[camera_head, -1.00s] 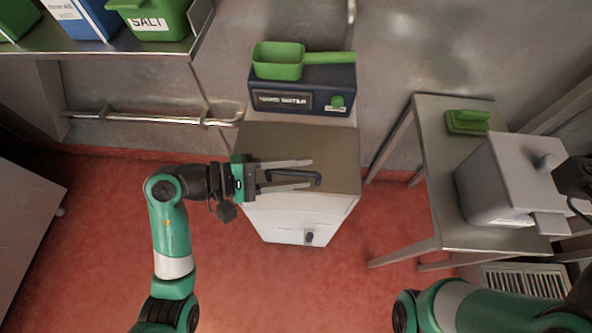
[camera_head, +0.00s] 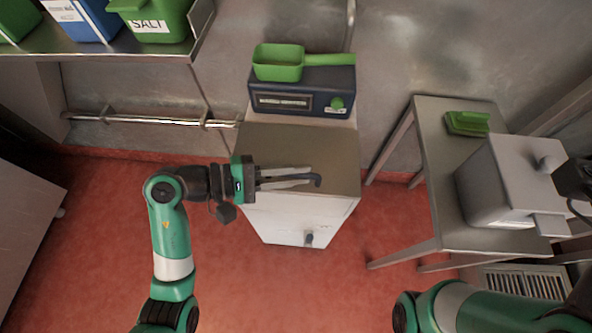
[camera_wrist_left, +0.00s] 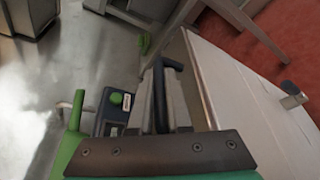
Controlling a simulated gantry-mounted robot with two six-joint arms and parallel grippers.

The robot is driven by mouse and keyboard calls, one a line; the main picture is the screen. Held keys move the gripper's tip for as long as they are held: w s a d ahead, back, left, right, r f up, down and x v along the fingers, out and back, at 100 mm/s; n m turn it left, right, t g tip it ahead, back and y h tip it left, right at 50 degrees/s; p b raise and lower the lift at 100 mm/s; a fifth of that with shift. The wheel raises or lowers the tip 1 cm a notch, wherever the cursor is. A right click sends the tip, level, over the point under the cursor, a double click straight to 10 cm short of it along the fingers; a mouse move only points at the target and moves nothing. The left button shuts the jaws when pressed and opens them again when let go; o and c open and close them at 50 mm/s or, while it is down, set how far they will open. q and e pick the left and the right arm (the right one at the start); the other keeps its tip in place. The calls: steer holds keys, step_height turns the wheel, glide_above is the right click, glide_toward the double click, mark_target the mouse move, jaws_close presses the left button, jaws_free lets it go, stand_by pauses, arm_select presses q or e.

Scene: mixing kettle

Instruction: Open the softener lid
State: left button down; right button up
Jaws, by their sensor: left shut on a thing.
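The softener is a white cabinet (camera_head: 290,221) with a flat brown-grey lid (camera_head: 300,143) on top; it appears closed. A dark bar handle (camera_head: 317,180) sits on the lid near its front. My left gripper (camera_head: 288,178) reaches in from the left over the lid, its two fingers shut on the handle. The handle also shows between the fingers in the left wrist view (camera_wrist_left: 160,92). The fingers hide most of the handle in the head view. Of my right arm, only links show at the lower right; its gripper's fingers are not seen.
A dark control box (camera_head: 300,93) with a green scoop (camera_head: 278,62) on it stands behind the lid. A metal table (camera_head: 440,180) at right holds a grey box (camera_head: 512,178) and a green brush (camera_head: 467,123). A shelf (camera_head: 110,51) with tubs is upper left.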

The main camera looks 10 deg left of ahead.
mark_target(298, 159)
stand_by(0.8)
arm_select(q)
steer(key=shift+w+r+p, duration=0.15)
steer(key=shift+r+p, duration=0.55)
steer(key=shift+p, duration=0.1)
steer(key=w+r+n+p, duration=0.1)
steer(key=w+r+n+g+p, duration=0.1)
steer(key=r+p, duration=0.1)
steer(key=r+n+p, duration=0.1)
steer(key=p, duration=0.1)
steer(key=shift+w+a+r+g, duration=0.15)
steer(key=shift+w+r+g, duration=0.2)
steer(key=shift+w+g, duration=0.05)
steer(key=shift+w+a+r+n+g, duration=0.15)
steer(key=shift+w+r+n+g, duration=0.15)
steer(key=shift+w+r+n, duration=0.55)
steer(key=shift+w+m, duration=0.25)
steer(key=shift+w, duration=0.1)
steer(key=c, duration=0.9)
jaws_free()
steer(key=shift+o, duration=0.2)
